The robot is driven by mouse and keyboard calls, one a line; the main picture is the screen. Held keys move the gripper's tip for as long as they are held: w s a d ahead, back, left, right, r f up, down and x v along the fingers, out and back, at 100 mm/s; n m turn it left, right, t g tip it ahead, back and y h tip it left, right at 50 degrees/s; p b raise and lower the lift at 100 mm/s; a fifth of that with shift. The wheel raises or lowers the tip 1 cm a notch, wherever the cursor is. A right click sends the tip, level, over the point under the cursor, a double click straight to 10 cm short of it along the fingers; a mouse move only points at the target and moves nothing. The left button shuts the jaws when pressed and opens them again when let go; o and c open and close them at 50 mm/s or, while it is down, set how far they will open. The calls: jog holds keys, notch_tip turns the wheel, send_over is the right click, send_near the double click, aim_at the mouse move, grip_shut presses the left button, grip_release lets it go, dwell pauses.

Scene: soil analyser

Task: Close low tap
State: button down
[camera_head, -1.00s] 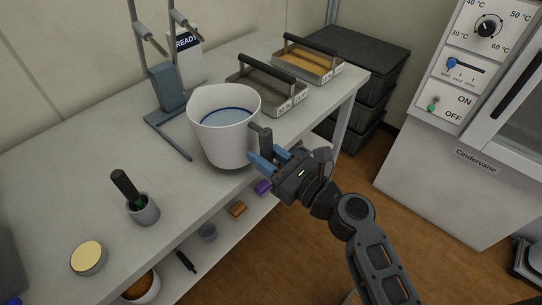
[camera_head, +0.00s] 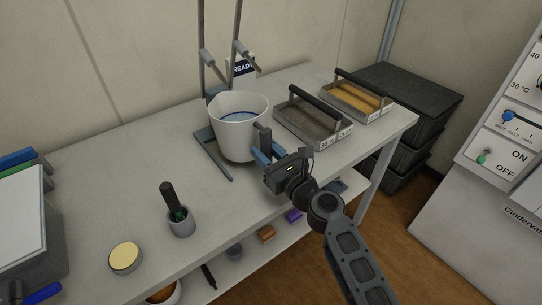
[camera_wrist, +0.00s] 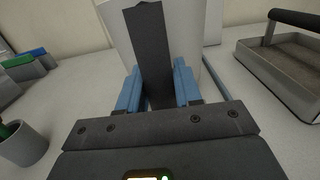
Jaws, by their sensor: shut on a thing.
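No tap can be clearly told apart in either view. My gripper (camera_head: 268,155) is shut on the dark upright handle (camera_wrist: 150,55) of a white jug (camera_head: 232,143), with its blue fingers on both sides of the handle. The jug is upright, with bluish liquid or a blue ring inside. It is at the grey stand (camera_head: 222,168), in front of its uprights; I cannot tell whether it rests on anything. The jug's white wall (camera_wrist: 190,30) fills the top middle of the wrist view behind the handle.
Two handled trays, one grey (camera_head: 303,128) and one with orange contents (camera_head: 360,101), stand to the right. A mortar with pestle (camera_head: 181,224) and a yellow-topped tin (camera_head: 125,257) are at front left. A device with green and blue parts (camera_head: 17,158) stands far left.

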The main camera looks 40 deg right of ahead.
jog(key=shift+f+b, duration=1.05)
jog(key=shift+f, duration=0.6)
jog(key=c, duration=1.1)
grip_release()
jog(key=shift+f, duration=0.25)
jog(key=shift+c, duration=0.2)
jog(key=o, duration=0.4)
jog(key=shift+r, duration=0.1)
jog(key=shift+s, duration=0.1)
jog(key=s, duration=0.6)
jog(key=s+b, duration=0.1)
jog(key=s, duration=0.4)
jog(key=shift+s+f, duration=0.2)
jog(key=shift+s, duration=0.2)
